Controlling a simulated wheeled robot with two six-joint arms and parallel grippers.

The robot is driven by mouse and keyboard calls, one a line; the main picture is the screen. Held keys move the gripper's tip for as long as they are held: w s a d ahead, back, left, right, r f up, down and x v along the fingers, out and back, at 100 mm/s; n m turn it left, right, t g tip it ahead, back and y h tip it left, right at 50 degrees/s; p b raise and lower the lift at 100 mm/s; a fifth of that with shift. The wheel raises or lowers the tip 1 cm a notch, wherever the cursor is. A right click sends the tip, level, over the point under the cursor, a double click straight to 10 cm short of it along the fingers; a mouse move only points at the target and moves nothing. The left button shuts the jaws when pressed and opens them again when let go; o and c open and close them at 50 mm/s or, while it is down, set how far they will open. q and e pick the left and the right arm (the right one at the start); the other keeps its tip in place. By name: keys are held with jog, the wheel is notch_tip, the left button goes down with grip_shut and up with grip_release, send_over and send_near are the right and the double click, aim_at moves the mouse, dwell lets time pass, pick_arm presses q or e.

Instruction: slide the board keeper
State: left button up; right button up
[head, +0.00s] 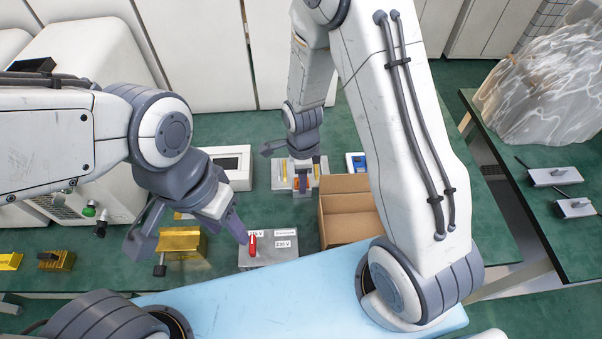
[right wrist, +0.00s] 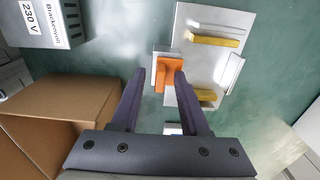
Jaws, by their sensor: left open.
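The board is a light grey plate (head: 281,181) with yellow strips, lying on the green table at the back middle; it also shows in the right wrist view (right wrist: 207,64). An orange piece, which looks like the keeper (right wrist: 171,74), sits on a small grey block at the board's edge. My right gripper (right wrist: 160,74) is open, its fingers pointing at the orange piece, which shows between the tips, closer to the right one. Whether they touch is unclear. In the head view my right gripper (head: 293,158) partly hides the board. My left gripper (head: 190,238) is open and empty near a brass block.
An open cardboard box (head: 345,208) stands just right of the board. A grey box with a red handle (head: 268,248), marked 230 V, and a brass block (head: 182,243) stand in front. A white device (head: 230,165) is left of the board. Green table shows between them.

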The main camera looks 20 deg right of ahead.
jog(key=shift+r+p, duration=3.2)
jog(key=shift+r, duration=0.35)
